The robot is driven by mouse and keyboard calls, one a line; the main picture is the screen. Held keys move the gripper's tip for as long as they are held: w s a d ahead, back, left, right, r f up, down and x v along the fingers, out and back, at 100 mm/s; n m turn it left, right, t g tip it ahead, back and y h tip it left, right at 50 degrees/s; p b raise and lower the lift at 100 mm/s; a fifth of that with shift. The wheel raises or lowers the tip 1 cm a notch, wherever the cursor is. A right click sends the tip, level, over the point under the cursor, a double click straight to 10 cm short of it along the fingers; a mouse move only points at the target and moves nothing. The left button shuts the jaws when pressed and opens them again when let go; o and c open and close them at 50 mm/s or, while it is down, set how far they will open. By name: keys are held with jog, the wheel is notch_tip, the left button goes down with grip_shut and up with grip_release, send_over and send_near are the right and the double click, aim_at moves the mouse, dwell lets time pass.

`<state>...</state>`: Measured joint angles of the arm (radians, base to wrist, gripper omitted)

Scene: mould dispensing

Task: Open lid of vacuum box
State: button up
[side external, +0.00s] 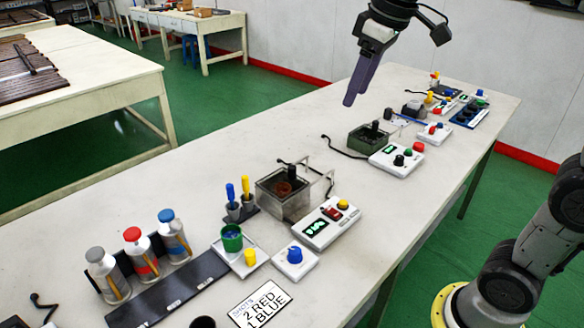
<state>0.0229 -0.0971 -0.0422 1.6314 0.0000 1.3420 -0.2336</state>
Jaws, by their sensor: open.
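My gripper (352,100) hangs in the air over the far half of the bench, with its long grey-purple fingers pointing down. It holds nothing that I can see, and its fingers overlap from this side. Two boxes could be the vacuum box, and I cannot tell which. A grey box (272,201) with clear panels and a dark knob stands mid-bench, with something brown inside. A smaller dark green box (358,140) with a black knob stands farther back, below and to the right of my gripper. My gripper touches neither box.
A control panel with a display (318,232) stands beside the grey box, another (388,163) beside the green one. Bottles (142,256), a green cup (232,238) and a blue-knobbed unit (295,262) occupy the near end. Small devices crowd the far end. The bench's left back strip is clear.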

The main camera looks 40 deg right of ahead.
jog(key=w+f+g, duration=0.1)
jog(key=w, duration=0.6)
jog(key=g, duration=0.3)
send_over(292, 167)
notch_tip(292, 167, down, 13)
notch_tip(292, 167, down, 14)
jog(key=shift+f, duration=0.1)
grip_shut()
dwell(0.5)
